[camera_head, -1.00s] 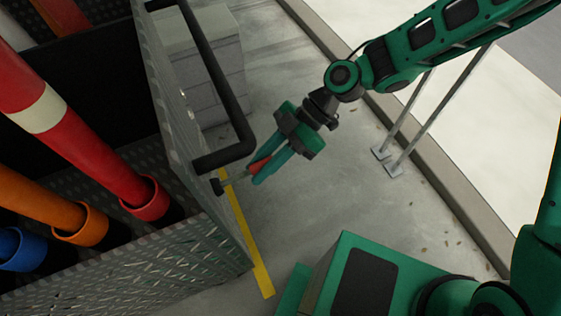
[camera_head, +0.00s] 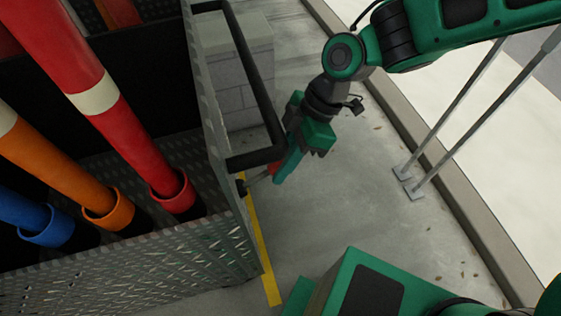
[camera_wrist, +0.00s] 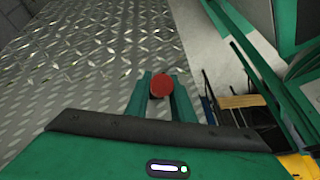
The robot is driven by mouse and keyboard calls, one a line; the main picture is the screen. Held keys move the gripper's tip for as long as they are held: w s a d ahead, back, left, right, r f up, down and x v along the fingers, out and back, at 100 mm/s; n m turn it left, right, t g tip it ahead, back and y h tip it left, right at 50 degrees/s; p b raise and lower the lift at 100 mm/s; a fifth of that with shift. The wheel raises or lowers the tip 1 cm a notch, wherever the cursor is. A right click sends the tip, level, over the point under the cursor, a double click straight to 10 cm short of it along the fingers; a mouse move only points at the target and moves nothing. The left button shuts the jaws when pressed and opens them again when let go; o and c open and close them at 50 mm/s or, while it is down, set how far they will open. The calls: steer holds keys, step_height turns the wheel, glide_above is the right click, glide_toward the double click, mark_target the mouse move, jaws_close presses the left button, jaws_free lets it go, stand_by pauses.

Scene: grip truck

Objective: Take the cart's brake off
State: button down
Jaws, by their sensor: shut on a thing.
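The cart (camera_head: 150,262) is a grey diamond-plate metal box at the left of the head view, with a black push handle (camera_head: 262,85) on its end wall. A short brake lever with a red grip (camera_head: 273,169) sticks out low from that end wall, below the handle. My gripper (camera_head: 279,172) is shut on the red grip, just to the right of the handle's lower bar. In the wrist view the round red end (camera_wrist: 162,86) shows between my two green fingers.
Red (camera_head: 120,130), orange (camera_head: 60,172) and blue (camera_head: 25,215) tubes stand in sockets in the cart. A grey block stack (camera_head: 240,75) stands behind the handle. A yellow floor line (camera_head: 265,265) runs beside the cart. Concrete floor (camera_head: 360,220) is clear up to a curb and metal posts.

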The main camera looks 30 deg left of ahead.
steer(key=shift+w+f, duration=0.1)
steer(key=shift+w, duration=0.1)
steer(key=c, duration=1.5)
jaws_free()
steer(key=shift+c, duration=0.2)
steer(key=v, duration=1.1)
steer(key=shift+d+f, duration=0.1)
steer(key=shift+f, duration=0.05)
